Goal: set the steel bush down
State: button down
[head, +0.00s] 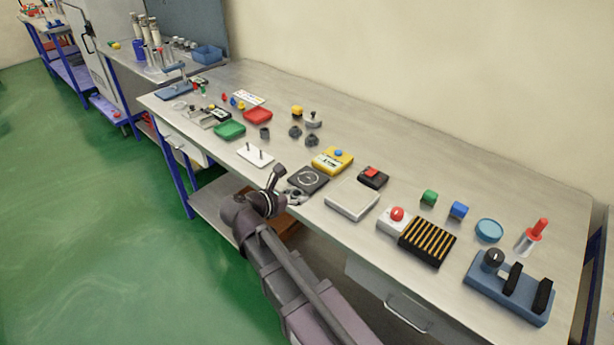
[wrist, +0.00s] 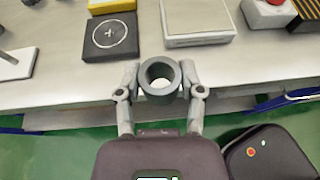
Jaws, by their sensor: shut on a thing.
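The steel bush (wrist: 147,84) is a grey ring with an open bore. In the wrist view it sits between the two fingers of my gripper (wrist: 160,80), which is shut on it. The bush is held at the front edge of the workbench, with bench top behind it and floor below it in the picture. In the head view my gripper (head: 294,197) is at the bench's front edge, just in front of the black plate with a white circle (head: 308,180). The bush is too small to make out clearly there.
The black plate also shows in the wrist view (wrist: 111,37). A silver square plate (head: 352,199) lies to its right and a yellow box (head: 333,160) behind it. Bare bench top (head: 290,95) runs along the back.

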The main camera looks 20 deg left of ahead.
jog(key=b, duration=0.1)
send_over(308, 179)
jog(key=s, duration=0.1)
jog(key=shift+f, duration=0.7)
jog(key=shift+w, duration=0.1)
jog(key=shift+w+a, duration=0.1)
jog(key=shift+w, duration=0.15)
jog(key=shift+w+f+b, duration=0.15)
jog(key=shift+f+b, duration=0.4)
jog(key=shift+b, duration=0.1)
jog(key=shift+w+f+b, duration=0.15)
jog(key=shift+f+b, duration=0.35)
jog(key=shift+b, duration=0.1)
jog(key=shift+f+b, duration=0.75)
jog(key=shift+f, duration=0.05)
jog(key=shift+f, duration=0.15)
jog(key=shift+c, duration=1.1)
grip_release()
jog(key=shift+r, duration=0.2)
